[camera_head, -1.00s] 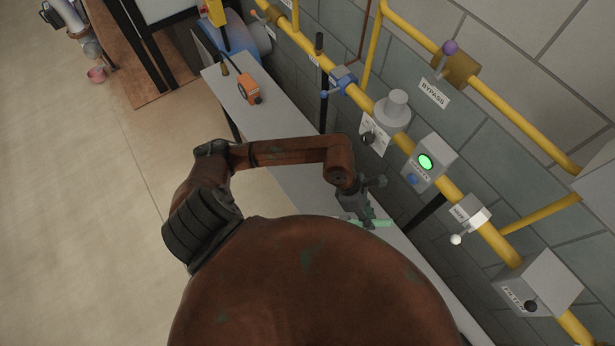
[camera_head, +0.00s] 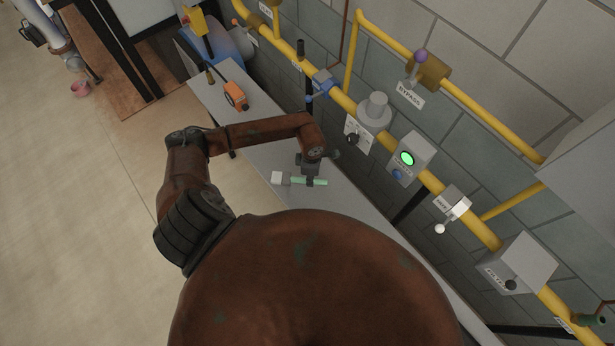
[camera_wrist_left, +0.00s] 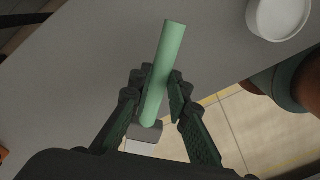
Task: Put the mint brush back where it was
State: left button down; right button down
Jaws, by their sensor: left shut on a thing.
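The mint brush has a mint-green rod-like handle (camera_head: 309,181) and a pale grey block at its left end (camera_head: 277,177). My left gripper (camera_head: 311,182) is shut around the handle, over the grey bench (camera_head: 335,212). I cannot tell whether the brush touches the bench. My right gripper is in neither view.
An orange device (camera_head: 236,95) sits farther along the bench. A white round thing (camera_wrist_left: 279,14) shows in the wrist view.

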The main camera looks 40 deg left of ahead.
pick_arm(q)
jog(key=f, duration=0.1)
jog(key=w+a+f, duration=0.1)
jog(key=a+f, duration=0.1)
jog(key=shift+w+a+f, duration=0.1)
jog(key=shift+w+f, duration=0.05)
jog(key=shift+w, duration=0.2)
notch_tip(320, 180, down, 3)
jog(key=shift+w+a+f+p, duration=0.1)
jog(key=shift+f+p, duration=0.1)
jog(key=shift+p, duration=0.15)
jog(key=c, duration=1.8)
grip_release()
notch_tip(320, 180, up, 12)
jog(key=shift+r+b, duration=0.1)
jog(key=shift+b, duration=0.65)
